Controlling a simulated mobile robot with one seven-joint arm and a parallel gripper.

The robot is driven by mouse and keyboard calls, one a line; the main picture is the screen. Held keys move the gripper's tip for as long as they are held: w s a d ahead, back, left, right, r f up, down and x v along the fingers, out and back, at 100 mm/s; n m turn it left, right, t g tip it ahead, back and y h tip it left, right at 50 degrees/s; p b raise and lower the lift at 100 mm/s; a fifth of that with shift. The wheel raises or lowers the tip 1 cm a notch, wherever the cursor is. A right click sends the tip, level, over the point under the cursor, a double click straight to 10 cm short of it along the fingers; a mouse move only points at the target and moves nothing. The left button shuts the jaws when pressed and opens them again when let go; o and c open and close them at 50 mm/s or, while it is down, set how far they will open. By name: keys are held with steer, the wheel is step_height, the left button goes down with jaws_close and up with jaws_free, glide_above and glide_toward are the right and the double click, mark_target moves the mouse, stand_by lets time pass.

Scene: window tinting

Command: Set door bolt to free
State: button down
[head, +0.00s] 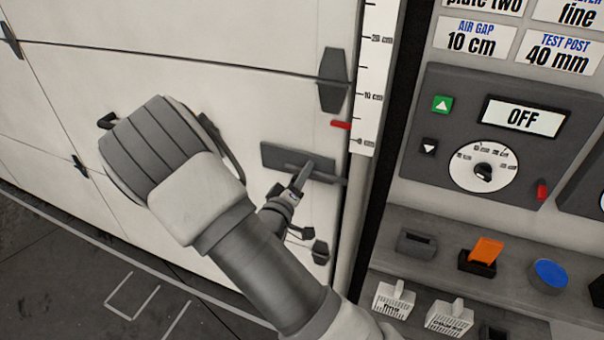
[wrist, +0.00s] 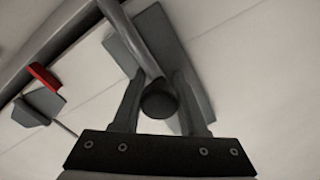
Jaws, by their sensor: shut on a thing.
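The door bolt is a dark grey plate with a bar (head: 275,157) on the pale door (head: 270,110), near the door's right edge. My gripper (head: 302,174) is at the right part of the bolt. In the wrist view, the bolt's plate (wrist: 172,45) carries a grey bar, and a round dark handle (wrist: 158,100) sticks out towards the camera. My gripper (wrist: 160,82) is shut on this handle, with one finger on each side. The fingers hide part of the plate, and in the head view the handle itself is mostly hidden.
A red tab (head: 340,124) sits by a white vertical scale (head: 371,75) above the bolt. Right of the dark post is a panel with a dial (head: 484,166) and an "OFF" display (head: 522,117). Below it, shelves hold an orange-topped block (head: 486,251) and a blue-topped thing (head: 549,274).

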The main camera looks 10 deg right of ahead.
steer(key=shift+w+r, duration=0.1)
steer(key=shift+w+a, duration=0.5)
steer(key=shift+a, duration=0.25)
steer(key=shift+w+a, duration=0.5)
steer(key=shift+a, duration=0.25)
steer(key=shift+w+a, duration=0.5)
steer(key=shift+a, duration=0.25)
steer(key=shift+c, duration=2.4)
jaws_free()
steer(key=v, duration=1.7)
steer(key=shift+s, duration=0.15)
steer(key=shift+a, duration=0.1)
